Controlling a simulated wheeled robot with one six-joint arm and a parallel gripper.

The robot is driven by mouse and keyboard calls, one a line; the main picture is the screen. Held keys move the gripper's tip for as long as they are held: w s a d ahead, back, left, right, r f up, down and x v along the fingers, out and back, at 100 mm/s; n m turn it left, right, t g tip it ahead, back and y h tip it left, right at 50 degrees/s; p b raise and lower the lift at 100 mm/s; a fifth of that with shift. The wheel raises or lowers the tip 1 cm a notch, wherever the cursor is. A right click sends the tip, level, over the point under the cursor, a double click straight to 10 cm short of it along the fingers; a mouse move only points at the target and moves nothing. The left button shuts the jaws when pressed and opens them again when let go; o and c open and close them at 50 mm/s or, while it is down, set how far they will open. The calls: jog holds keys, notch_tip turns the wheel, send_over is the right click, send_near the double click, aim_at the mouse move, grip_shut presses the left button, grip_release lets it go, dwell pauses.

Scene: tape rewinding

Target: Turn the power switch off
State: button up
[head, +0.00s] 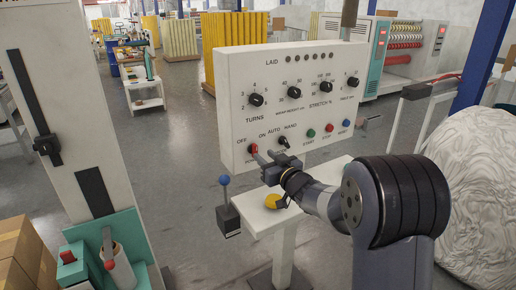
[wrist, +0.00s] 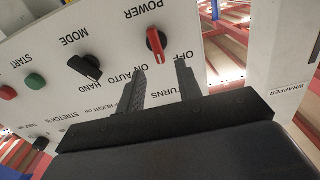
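The power switch (head: 253,149) is a red knob at the lower left of the white control panel (head: 240,90), under the words OFF and ON. In the upside-down wrist view, the red power switch (wrist: 155,43) has its narrow pointer end nearer the word ON than OFF. My gripper (head: 264,158) is in front of the panel's lower left, close to the switch. In the wrist view, my gripper (wrist: 161,72) has its two dark fingers apart with nothing between them. The switch appears just beyond the fingertips; I cannot tell whether they touch it.
The black mode knob (wrist: 86,68) is beside the power switch. Green (head: 311,133), red (head: 328,128) and blue (head: 346,124) buttons lie farther right. A blue-topped lever (head: 224,181) stands below the panel. A white column (head: 85,130) stands at left, with open floor between.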

aim_at(257, 149)
jog(key=shift+p+x, duration=0.4)
jog(key=shift+x, duration=2.1)
jog(key=shift+c, duration=0.3)
grip_shut()
